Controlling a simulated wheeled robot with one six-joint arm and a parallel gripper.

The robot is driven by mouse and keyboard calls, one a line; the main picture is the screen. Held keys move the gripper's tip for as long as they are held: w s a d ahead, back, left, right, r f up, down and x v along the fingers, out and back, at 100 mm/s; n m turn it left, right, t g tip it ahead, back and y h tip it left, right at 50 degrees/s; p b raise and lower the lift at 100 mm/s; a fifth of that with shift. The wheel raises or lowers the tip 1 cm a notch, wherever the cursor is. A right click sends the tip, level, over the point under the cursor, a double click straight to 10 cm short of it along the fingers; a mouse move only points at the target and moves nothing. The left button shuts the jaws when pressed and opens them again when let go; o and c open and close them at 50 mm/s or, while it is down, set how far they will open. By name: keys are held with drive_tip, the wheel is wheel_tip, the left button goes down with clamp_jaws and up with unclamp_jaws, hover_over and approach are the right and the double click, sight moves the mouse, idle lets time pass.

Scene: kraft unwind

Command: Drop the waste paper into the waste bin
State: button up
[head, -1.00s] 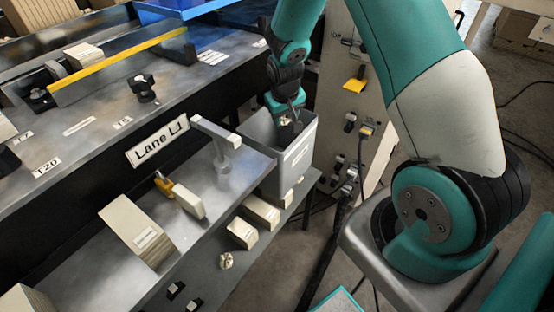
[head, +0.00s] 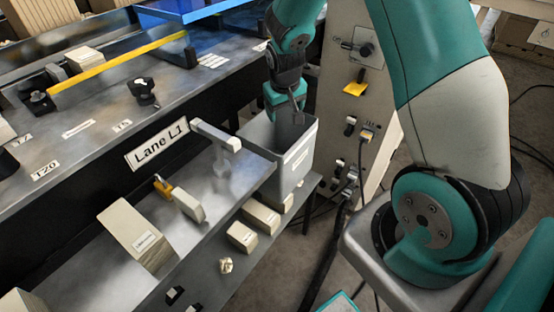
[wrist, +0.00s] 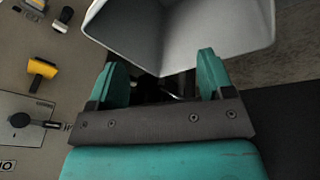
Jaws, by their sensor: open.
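The grey waste bin (head: 301,160) stands at the end of the bench, beside the grey control panel. Its pale wall and open mouth fill the top of the wrist view (wrist: 215,30). My gripper (head: 298,106) is at the bin's mouth in the head view, pointing down near the rim. In the wrist view its two teal fingers (wrist: 163,78) are apart, with no paper visible between them. The bin's floor is hidden, so I cannot tell what lies inside. A small pale crumpled piece (head: 226,265) lies on the lower shelf; I cannot tell whether it is waste paper.
Several cream boxes (head: 242,236) sit along the lower shelf. A larger cream block (head: 135,232) and a yellow-handled item (head: 162,184) are on the tray. The control panel (head: 345,90) with knobs stands close behind the bin. A grey bracket (head: 215,136) projects left of the bin.

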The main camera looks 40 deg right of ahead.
drive_tip(key=v, duration=1.2)
drive_tip(key=shift+s+r, duration=0.15)
drive_tip(key=shift+r, duration=0.15)
drive_tip(key=shift+a, duration=0.15)
drive_tip(key=s+a+r+n+g+y, duration=0.1)
drive_tip(key=s+a+r+n+y, duration=0.2)
drive_tip(key=s+a, duration=0.7)
drive_tip(key=s+a+r+n+g+y, duration=0.1)
drive_tip(key=s+a+r+n+y, duration=0.2)
drive_tip(key=s+a+n, duration=0.3)
drive_tip(key=s+a, duration=0.4)
drive_tip(key=s, duration=0.3)
drive_tip(key=shift+s+a, duration=0.3)
drive_tip(key=shift+a, duration=0.05)
drive_tip(key=shift+c, duration=0.4)
